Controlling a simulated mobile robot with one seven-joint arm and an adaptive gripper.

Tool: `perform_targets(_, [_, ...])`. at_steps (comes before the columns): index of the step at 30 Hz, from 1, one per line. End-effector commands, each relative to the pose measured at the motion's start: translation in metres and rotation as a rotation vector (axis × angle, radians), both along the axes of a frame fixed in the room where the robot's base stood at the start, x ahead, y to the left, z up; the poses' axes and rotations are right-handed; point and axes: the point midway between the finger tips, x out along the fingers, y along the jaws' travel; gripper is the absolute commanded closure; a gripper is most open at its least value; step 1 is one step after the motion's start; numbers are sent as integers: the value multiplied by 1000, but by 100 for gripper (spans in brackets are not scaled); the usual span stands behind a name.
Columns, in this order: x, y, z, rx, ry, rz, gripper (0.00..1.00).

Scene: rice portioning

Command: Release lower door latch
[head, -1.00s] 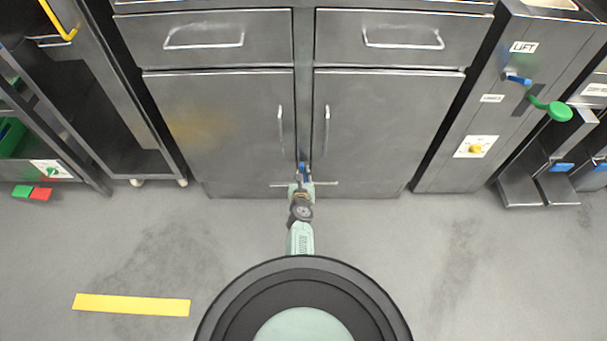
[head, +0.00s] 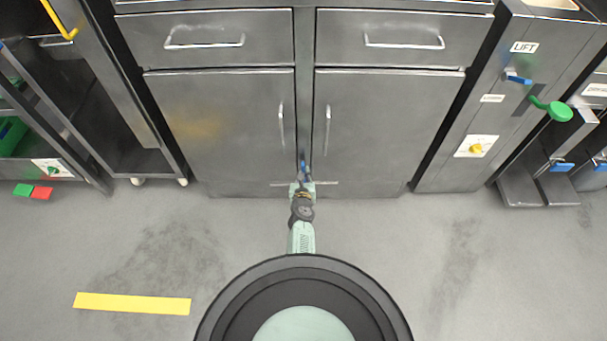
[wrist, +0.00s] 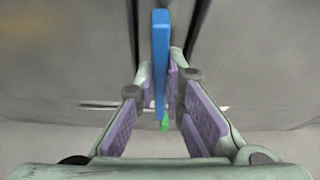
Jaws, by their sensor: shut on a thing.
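The lower door latch is a blue bar (wrist: 160,50) standing upright in the wrist view, at the dark gap between the two lower doors. In the head view the blue latch (head: 304,171) shows small at the bottom of that gap. My gripper (wrist: 164,90) is at the latch, with its purple-padded fingers on either side of the bar and shut on it. A small green piece (wrist: 164,122) shows just below the bar between the fingers. The left lower door (head: 220,125) and right lower door (head: 385,125) look closed. The finger contact is partly hidden.
Two closed drawers (head: 205,38) sit above the doors. A lift panel (head: 475,148) with a yellow knob and a green-knobbed lever (head: 558,111) stands at the right. A wheeled rack (head: 150,163) stands at the left. The floor in front is clear, with a yellow strip (head: 132,304).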

Motion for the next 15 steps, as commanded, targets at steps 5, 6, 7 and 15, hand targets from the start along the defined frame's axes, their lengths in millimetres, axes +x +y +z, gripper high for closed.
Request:
perform_targets(5, [1, -2, 2, 99, -1, -2, 100])
perform_targets(6, [1, -2, 1, 100, -2, -1, 100])
perform_targets(7, [1, -2, 1, 100, -2, -1, 100])
perform_targets(15, [1, -2, 2, 99, -2, -1, 82])
